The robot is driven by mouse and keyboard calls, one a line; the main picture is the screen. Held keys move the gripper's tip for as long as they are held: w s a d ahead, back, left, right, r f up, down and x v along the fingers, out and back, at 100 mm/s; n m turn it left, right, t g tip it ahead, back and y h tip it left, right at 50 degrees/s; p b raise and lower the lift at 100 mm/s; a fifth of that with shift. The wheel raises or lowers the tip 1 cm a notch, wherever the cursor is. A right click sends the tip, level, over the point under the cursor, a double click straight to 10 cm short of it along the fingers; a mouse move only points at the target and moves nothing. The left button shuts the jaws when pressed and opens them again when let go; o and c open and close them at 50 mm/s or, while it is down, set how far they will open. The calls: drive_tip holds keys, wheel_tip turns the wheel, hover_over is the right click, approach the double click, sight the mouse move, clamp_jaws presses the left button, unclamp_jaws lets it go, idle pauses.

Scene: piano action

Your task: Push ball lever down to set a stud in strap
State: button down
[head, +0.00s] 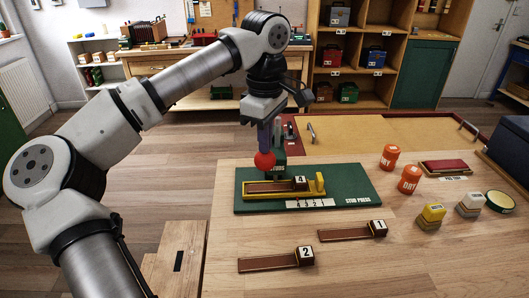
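The stud press has a green base (352,181) on the wooden table. Its red ball (264,162) tops the lever, in front of a green upright (280,163). A brown strap (270,187) with a block marked 4 lies in the press's yellow holder (319,184). My gripper (265,146) points down, its fingertips at or just above the ball. I cannot tell whether they touch it, or whether the fingers are apart. The stud and the lever's arm are not clearly visible.
Two more straps lie in front, one marked 2 (275,262) and one at the right (347,234). Orange canisters (409,180), small yellow and white blocks (431,217), a round tin (499,201) and a red pad (444,167) stand to the right. The table's front right is clear.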

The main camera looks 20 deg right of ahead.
sight(265, 158)
drive_tip(key=shift+f, duration=0.55)
drive_tip(key=shift+s+a+f+b, duration=0.15)
drive_tip(key=shift+s+f+b, duration=0.3)
drive_tip(key=shift+f+b, duration=0.35)
drive_tip(key=shift+s+f+b, duration=0.4)
drive_tip(key=shift+f+b, duration=0.3)
drive_tip(key=shift+f, duration=0.3)
drive_tip(key=shift+s+a+f+b, duration=0.1)
drive_tip(key=shift+s+f+b, duration=0.25)
drive_tip(key=shift+f+b, duration=0.45)
drive_tip(key=shift+f, duration=0.1)
